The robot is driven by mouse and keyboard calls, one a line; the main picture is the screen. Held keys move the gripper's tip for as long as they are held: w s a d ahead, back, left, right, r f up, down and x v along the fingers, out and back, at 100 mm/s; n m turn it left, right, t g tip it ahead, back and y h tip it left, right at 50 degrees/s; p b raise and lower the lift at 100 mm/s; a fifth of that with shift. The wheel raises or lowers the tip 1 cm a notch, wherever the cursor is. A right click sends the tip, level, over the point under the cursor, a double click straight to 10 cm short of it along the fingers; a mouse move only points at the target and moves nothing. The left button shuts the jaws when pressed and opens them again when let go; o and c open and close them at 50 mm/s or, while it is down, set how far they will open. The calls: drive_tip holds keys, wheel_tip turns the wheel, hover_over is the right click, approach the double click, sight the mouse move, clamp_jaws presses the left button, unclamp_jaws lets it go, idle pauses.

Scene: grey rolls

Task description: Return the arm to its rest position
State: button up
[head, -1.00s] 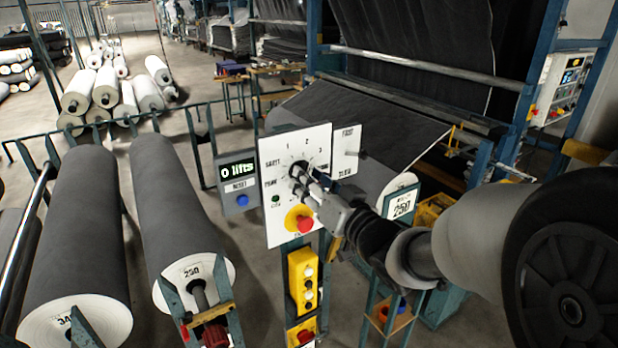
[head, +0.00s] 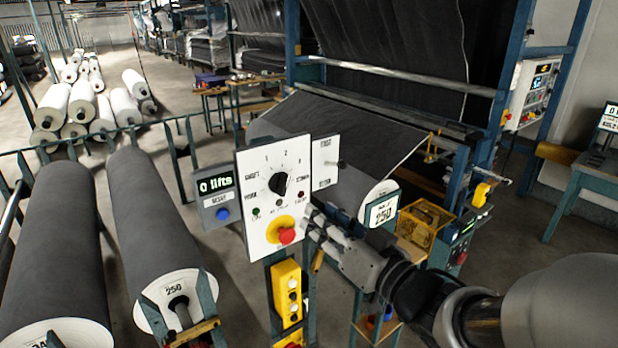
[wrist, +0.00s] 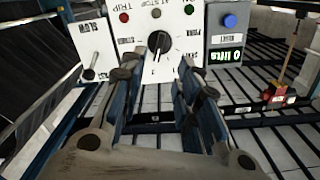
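My gripper (head: 313,222) is in front of the lower right edge of the white control panel (head: 255,215) in the head view, clear of the black rotary knob (head: 279,184). In the wrist view, the fingers of my gripper (wrist: 153,78) stand apart with nothing between them. The knob (wrist: 159,42) shows beyond the fingertips, upside down with the panel (wrist: 150,75). My arm reaches in from the lower right. The knob's exact setting is too small to read surely.
A red button (head: 287,236) on a yellow plate sits low on the panel. A counter box (head: 213,187) reads "0 lifts". Grey rolls (head: 160,220) lie at left. Floor (head: 520,220) is open at right.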

drive_tip(key=s+d+f+m+g+h+b, duration=0.3)
drive_tip(key=s+d+f+h+b, duration=0.25)
drive_tip(key=d+f+h, duration=0.65)
drive_tip(key=s+a+f+g+y+b, duration=0.1)
drive_tip(key=s+f+g+b, duration=0.1)
drive_tip(key=s, duration=0.7)
drive_tip(key=s+a+f+g+y+b, duration=0.1)
drive_tip(key=s+f+g+b, duration=0.1)
drive_tip(key=s+f+g, duration=0.3)
drive_tip(key=s, duration=0.4)
drive_tip(key=shift+s+a, duration=0.15)
drive_tip(key=shift+s, duration=0.15)
drive_tip(key=shift+f, duration=0.1)
